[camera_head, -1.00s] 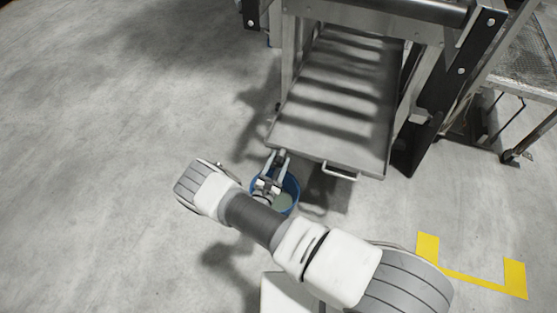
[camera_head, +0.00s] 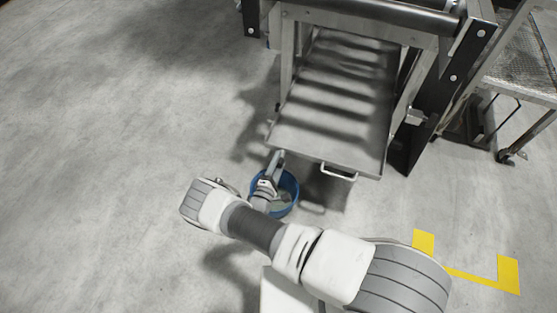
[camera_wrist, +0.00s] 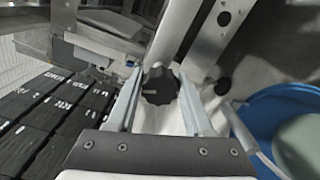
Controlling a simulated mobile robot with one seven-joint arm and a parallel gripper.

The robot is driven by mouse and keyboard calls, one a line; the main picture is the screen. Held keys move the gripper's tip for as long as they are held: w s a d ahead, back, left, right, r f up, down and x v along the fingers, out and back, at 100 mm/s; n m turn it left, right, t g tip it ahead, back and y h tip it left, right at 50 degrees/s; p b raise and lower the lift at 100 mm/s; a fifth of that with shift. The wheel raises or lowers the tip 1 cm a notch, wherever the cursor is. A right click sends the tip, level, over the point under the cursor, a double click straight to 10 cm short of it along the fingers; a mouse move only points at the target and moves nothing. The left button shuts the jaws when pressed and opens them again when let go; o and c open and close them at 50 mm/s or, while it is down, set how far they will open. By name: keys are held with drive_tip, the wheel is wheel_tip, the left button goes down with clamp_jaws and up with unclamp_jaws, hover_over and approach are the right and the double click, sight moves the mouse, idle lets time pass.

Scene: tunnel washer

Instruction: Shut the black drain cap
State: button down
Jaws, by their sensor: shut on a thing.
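The black drain cap (camera_wrist: 160,86) is a round, lobed knob with a pale mark on its face. It sits on a pale grey pipe or fitting in the wrist view, between the two fingers of my gripper (camera_wrist: 160,92). The fingers are closed on the cap's sides. In the head view my gripper (camera_head: 275,165) is at the front left edge of the metal tray, above the blue bucket's rim. The cap is hidden in the head view, and how far it is turned I cannot tell.
A blue bucket (camera_head: 292,187) with something pale green inside stands under the gripper; it also shows in the wrist view (camera_wrist: 258,112). The metal tray (camera_head: 325,152) with a handle (camera_head: 339,174) lies behind. Yellow floor marks (camera_head: 470,281) are at right. The left floor is clear.

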drive_tip(key=shift+m+p, duration=0.65)
drive_tip(key=shift+m, duration=1.05)
drive_tip(key=shift+c, duration=1.5)
unclamp_jaws()
drive_tip(key=p+v, duration=0.3)
drive_tip(key=v, duration=1.4)
drive_tip(key=shift+s, duration=0.2)
drive_tip(key=shift+a, duration=0.1)
